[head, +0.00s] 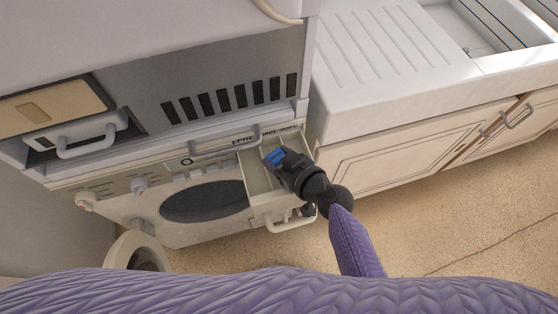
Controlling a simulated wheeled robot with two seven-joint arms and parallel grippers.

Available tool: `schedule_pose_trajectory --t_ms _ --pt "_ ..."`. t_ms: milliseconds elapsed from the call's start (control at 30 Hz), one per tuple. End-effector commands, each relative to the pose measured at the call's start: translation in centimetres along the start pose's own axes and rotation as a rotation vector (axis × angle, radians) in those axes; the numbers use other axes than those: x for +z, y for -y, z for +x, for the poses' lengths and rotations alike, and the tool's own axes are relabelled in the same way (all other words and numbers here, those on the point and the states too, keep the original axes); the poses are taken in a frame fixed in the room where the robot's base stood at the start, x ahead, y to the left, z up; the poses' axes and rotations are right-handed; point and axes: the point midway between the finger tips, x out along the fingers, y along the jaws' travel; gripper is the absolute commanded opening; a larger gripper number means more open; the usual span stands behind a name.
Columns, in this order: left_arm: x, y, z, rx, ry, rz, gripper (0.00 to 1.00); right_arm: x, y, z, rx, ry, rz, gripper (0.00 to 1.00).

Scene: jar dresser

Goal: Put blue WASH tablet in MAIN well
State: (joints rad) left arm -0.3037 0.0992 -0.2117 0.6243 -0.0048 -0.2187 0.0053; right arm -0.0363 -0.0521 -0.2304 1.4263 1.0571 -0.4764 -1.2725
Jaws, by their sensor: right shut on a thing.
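The blue WASH tablet (275,156) is held at the tip of my right gripper (280,158). The gripper is shut on it. It hangs over the pulled-out detergent drawer (264,204) of the washing machine, near the drawer's back end. The drawer is cream, with walls between its wells, and the gripper hides part of it. I cannot tell which well lies straight under the tablet, or how high above it the tablet is. The lettering on the tablet is too small to read. My left gripper is not in view.
The washing machine (160,213) has a dark round door window and knobs at its left. A grey vented unit (215,75) with a handle sits above it and overhangs the drawer's back. A white sink counter (375,75) stands right. The floor (440,220) at right is clear.

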Motion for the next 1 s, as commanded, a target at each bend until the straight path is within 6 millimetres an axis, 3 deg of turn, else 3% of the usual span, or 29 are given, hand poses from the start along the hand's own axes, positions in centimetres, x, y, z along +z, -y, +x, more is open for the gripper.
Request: schedule_pose_trajectory --t_ms 433,467,600,633,867,1000 --pt "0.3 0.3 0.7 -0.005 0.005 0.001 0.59 0.5 0.0 0.2 0.000 -0.001 -0.001 0.02" --pt "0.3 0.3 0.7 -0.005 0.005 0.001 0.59 0.5 0.0 0.2 0.000 -0.001 0.000 0.60" --pt "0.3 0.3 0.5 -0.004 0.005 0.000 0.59 0.4 -0.1 0.2 0.001 -0.001 0.000 0.89" --pt "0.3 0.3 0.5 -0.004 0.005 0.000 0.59 0.4 0.0 0.2 0.001 -0.001 0.000 0.93" --pt "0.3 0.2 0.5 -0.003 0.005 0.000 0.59 0.4 0.0 0.2 0.000 -0.001 0.000 0.93" --pt "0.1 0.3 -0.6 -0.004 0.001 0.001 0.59 -0.6 0.0 -0.2 0.001 -0.002 0.000 0.93"
